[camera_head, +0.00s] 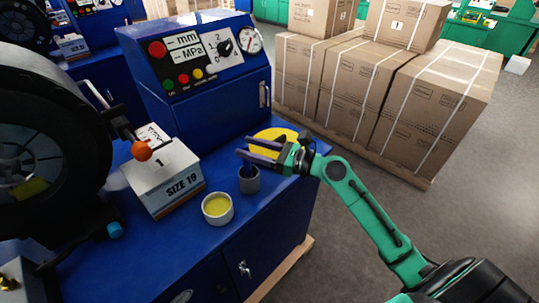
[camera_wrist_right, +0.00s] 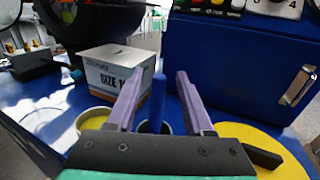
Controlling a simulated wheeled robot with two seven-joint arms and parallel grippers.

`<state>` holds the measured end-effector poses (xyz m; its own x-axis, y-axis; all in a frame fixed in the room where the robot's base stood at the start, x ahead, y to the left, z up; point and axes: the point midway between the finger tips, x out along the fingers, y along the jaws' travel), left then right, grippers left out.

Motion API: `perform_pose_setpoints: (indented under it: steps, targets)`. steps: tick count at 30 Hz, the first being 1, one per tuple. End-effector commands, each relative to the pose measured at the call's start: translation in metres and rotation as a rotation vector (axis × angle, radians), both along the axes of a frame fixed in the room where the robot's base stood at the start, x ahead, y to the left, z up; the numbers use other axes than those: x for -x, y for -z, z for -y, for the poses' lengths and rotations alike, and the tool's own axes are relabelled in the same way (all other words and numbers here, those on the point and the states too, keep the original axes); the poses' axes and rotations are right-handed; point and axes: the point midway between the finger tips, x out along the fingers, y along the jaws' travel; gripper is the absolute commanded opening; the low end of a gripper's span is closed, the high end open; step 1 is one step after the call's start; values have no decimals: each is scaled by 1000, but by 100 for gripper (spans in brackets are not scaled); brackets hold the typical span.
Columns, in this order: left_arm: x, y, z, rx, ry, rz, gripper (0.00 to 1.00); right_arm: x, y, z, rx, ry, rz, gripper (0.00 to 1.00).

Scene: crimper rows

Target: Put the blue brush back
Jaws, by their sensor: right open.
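The blue brush (camera_wrist_right: 157,98) stands upright in a small grey cup (camera_head: 250,181) on the blue workbench. In the head view its handle is mostly hidden by my right gripper (camera_head: 244,151). That gripper is open just above the cup. In the right wrist view the brush handle is between the two spread fingers of the gripper (camera_wrist_right: 158,78), with a gap on each side. The cup's dark rim (camera_wrist_right: 147,126) shows behind the gripper's base. My left gripper is not in view.
A round pot with yellow contents (camera_head: 217,208) is beside the cup. A white "SIZE 19" box (camera_head: 165,178) is to the left. A yellow disc (camera_head: 262,133) lies behind my gripper. The blue control panel (camera_head: 201,65) rises at the back; strapped cartons (camera_head: 395,105) stand beyond.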

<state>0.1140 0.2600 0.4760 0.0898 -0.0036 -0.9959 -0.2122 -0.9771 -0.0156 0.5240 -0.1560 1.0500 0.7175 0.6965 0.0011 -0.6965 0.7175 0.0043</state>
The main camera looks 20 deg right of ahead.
Motion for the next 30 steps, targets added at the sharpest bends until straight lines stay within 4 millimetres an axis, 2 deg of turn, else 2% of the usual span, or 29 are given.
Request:
perform_pose_setpoints:
  steps: [1, 6, 10, 26, 28, 30]
  targets:
    - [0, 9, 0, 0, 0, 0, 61, 10, 7, 9, 3, 1, -3, 52]
    - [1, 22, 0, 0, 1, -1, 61, 39, 6, 37, 3, -1, -1, 52]
    - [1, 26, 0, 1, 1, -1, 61, 53, 3, 50, 0, -1, -1, 52]
    - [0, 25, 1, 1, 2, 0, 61, 56, 1, 54, 4, -2, 1, 52]
    - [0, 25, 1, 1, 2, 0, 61, 58, 9, 51, 57, -6, 18, 52]
    - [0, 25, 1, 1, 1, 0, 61, 64, 33, 45, 220, -26, 72, 52]
